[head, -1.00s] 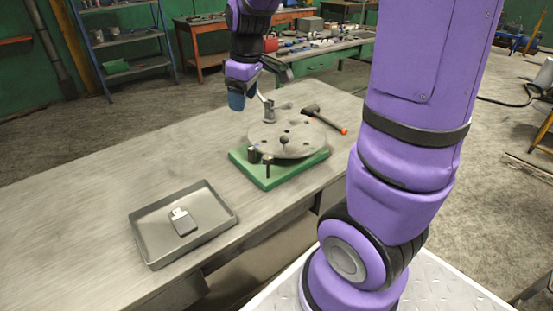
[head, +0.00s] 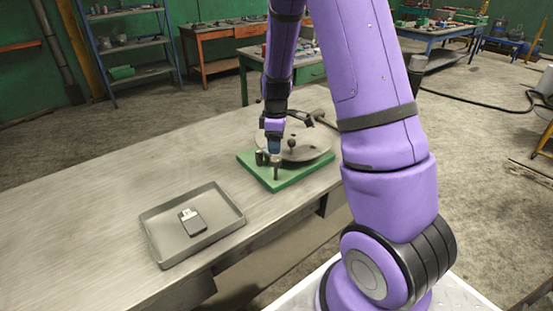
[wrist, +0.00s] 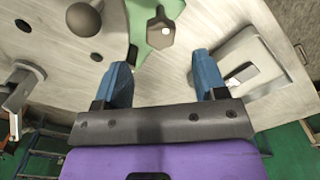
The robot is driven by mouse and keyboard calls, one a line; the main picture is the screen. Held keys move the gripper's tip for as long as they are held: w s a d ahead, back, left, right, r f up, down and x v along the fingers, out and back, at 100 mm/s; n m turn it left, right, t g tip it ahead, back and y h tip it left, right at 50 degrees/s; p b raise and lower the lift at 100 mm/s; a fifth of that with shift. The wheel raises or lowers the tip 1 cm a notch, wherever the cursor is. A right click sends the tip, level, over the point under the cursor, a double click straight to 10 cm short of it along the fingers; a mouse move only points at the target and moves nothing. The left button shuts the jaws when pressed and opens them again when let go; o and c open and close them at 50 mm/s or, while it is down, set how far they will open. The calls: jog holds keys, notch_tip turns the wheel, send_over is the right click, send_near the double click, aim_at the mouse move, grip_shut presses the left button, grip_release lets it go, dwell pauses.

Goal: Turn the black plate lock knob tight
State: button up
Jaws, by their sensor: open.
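The round grey plate (head: 318,150) lies on a green base (head: 270,179) on the bench. A dark knob (wrist: 160,34) with a bright spot shows over the green base in the wrist view, beyond and roughly between my fingertips. In the head view a dark knob (head: 261,158) stands at the plate's near left edge. A ball-topped knob (head: 291,143) rises from the plate; it also shows at the upper left of the wrist view (wrist: 84,18). My gripper (wrist: 163,72) is open, with blue fingers apart and nothing between them. In the head view it (head: 275,147) hangs over the plate's near left edge.
A grey tray (head: 154,239) holding a small dark and light object (head: 192,222) stands to the left. A metal clamp with a dark arm (wrist: 20,85) is at the wrist view's left. The bench between tray and base is clear.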

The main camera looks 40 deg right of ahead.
aim_at(276, 158)
notch_tip(276, 158, down, 7)
jog(key=shift+r, duration=0.1)
jog(key=shift+c, duration=0.2)
jog(key=c, duration=0.9)
